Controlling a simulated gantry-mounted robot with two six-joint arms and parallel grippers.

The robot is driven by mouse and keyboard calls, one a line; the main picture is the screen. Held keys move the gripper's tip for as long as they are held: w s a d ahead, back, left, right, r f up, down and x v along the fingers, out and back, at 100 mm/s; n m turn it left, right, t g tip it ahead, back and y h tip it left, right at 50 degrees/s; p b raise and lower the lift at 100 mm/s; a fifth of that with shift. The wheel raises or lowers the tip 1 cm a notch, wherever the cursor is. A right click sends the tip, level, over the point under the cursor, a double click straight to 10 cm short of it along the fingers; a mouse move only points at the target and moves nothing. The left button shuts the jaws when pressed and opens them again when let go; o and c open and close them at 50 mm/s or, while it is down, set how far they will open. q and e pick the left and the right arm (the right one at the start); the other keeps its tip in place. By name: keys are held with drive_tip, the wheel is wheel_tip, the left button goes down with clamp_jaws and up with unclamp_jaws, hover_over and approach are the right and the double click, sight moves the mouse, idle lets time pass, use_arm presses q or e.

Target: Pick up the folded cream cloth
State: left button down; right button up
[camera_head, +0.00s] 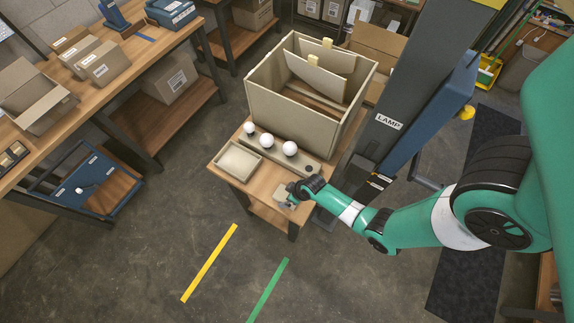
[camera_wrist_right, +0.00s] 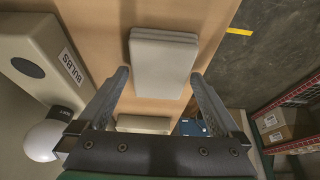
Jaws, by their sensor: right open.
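The folded cream cloth (camera_wrist_right: 163,62) lies flat on the wooden table in the right wrist view, a pale stack of layers with rounded corners. My right gripper (camera_wrist_right: 160,76) is open and empty, its two fingers on either side of the cloth's near part in the picture. I cannot tell whether the fingers touch it. In the head view my right gripper (camera_head: 291,192) is over the small table's front right corner, with a pale patch of the cloth (camera_head: 282,201) by it. My left gripper is not in view.
A bulb holder labelled BULBS (camera_wrist_right: 30,65) with several white bulbs (camera_head: 290,148) stands beside the gripper. A shallow cream tray (camera_head: 230,166) is at the table's left, and a large open box (camera_head: 290,115) behind. Floor lies beyond the table edge.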

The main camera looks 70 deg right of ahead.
drive_tip(key=shift+f, duration=0.2)
idle(0.4)
drive_tip(key=shift+c, duration=0.3)
drive_tip(key=c, duration=1)
